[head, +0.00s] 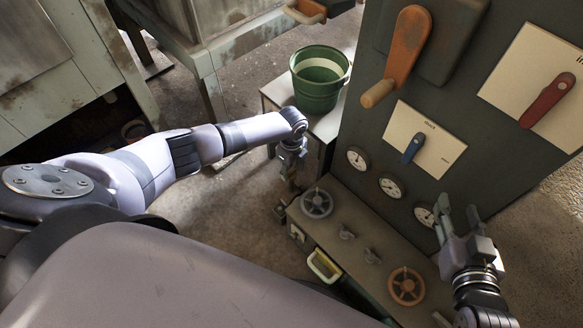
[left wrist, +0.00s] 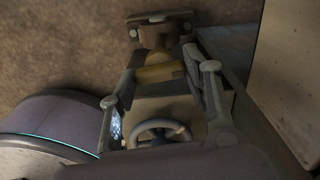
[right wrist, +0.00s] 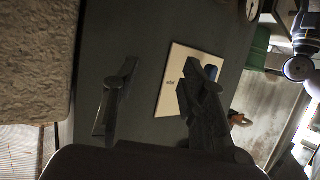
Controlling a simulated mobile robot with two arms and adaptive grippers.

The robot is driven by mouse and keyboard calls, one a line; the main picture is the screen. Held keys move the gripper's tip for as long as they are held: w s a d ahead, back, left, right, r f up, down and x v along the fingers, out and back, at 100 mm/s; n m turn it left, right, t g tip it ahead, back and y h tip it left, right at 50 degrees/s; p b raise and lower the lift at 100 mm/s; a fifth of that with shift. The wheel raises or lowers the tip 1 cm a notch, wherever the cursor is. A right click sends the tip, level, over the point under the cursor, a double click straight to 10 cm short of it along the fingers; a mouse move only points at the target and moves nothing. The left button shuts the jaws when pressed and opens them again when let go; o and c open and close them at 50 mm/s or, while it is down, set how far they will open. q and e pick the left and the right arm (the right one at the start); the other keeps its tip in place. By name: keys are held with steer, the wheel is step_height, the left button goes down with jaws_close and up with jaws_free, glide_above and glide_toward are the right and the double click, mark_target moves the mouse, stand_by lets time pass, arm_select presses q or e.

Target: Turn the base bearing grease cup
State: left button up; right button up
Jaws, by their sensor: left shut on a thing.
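The grease cup is a dull brass-coloured cylinder (left wrist: 160,73) on a darker fitting in the left wrist view. My left gripper (left wrist: 158,78) has its fingers on both sides of it and is shut on it. In the head view my left gripper (head: 290,172) points down at the far left end of the low bench, and the cup is too small and shaded to make out there. My right gripper (head: 457,218) is open and empty in front of the panel's gauges. Its two spread fingers also show in the right wrist view (right wrist: 158,92).
The low bench (head: 335,245) carries a grey handwheel (head: 316,203), an orange handwheel (head: 406,286) and small valves. The dark panel (head: 450,110) bears levers and gauges. A green bucket (head: 320,80) stands behind my left gripper.

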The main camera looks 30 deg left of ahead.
arm_select(q)
steer(key=m, duration=0.4)
steer(key=shift+m, duration=0.3)
steer(key=m+b, duration=0.1)
steer(key=m, duration=0.4)
steer(key=shift+m, duration=0.3)
steer(key=m+b, duration=0.1)
steer(key=m, duration=0.3)
steer(key=shift+f, duration=0.1)
steer(key=shift+m+b, duration=0.55)
steer(key=shift+m, duration=2.05)
arm_select(e)
step_height(320, 180, up, 14)
steer(key=a+t+y, duration=0.2)
steer(key=t+y, duration=0.1)
steer(key=t, duration=0.5)
steer(key=shift+w+f, duration=0.15)
steer(key=shift+w, duration=0.25)
steer(key=shift+a+t, duration=0.1)
steer(key=shift+t, duration=0.2)
arm_select(q)
steer(key=o, duration=1.2)
steer(key=shift+c, duration=0.2)
